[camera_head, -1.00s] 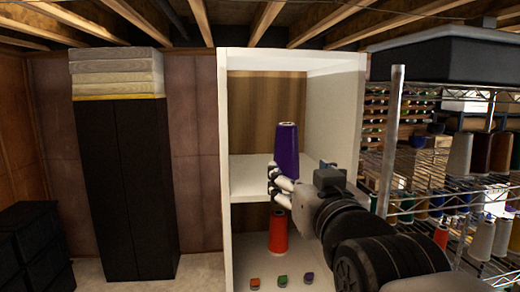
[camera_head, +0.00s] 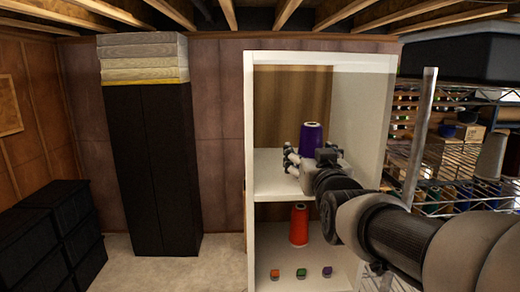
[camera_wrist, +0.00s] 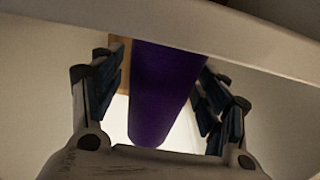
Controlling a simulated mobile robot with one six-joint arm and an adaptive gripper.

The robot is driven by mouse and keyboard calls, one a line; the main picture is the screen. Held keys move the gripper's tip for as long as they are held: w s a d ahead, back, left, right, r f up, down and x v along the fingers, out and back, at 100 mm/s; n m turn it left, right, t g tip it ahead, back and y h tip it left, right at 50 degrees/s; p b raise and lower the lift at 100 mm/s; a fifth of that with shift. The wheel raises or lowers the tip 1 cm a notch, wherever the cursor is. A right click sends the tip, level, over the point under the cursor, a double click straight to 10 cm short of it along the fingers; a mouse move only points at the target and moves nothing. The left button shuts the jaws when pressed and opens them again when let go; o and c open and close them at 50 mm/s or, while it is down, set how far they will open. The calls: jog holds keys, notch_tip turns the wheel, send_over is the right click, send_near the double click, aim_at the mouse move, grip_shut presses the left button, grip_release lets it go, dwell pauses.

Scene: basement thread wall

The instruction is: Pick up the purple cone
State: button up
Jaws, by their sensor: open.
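The purple cone (camera_head: 309,138) stands upright on the middle shelf (camera_head: 268,180) of the white cabinet, with its lower part hidden behind my gripper in the head view. My gripper (camera_head: 292,160) is open at shelf height, in front of the cone. In the wrist view the purple cone (camera_wrist: 160,88) lies between the two spread fingers of my gripper (camera_wrist: 160,80), with gaps on both sides. I cannot tell whether any finger touches it.
A red cone (camera_head: 299,226) stands on the lower shelf, with several small coloured items, including a green one (camera_head: 301,273), in front of it. The white cabinet's side walls (camera_head: 362,110) bound the shelf. A wire rack (camera_head: 440,160) with spools stands at the right.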

jog(key=shift+s, duration=0.3)
jog(key=shift+c, duration=0.5)
jog(key=shift+w, duration=0.15)
jog(key=c, duration=0.4)
jog(key=shift+r, duration=0.1)
jog(key=c, duration=0.9)
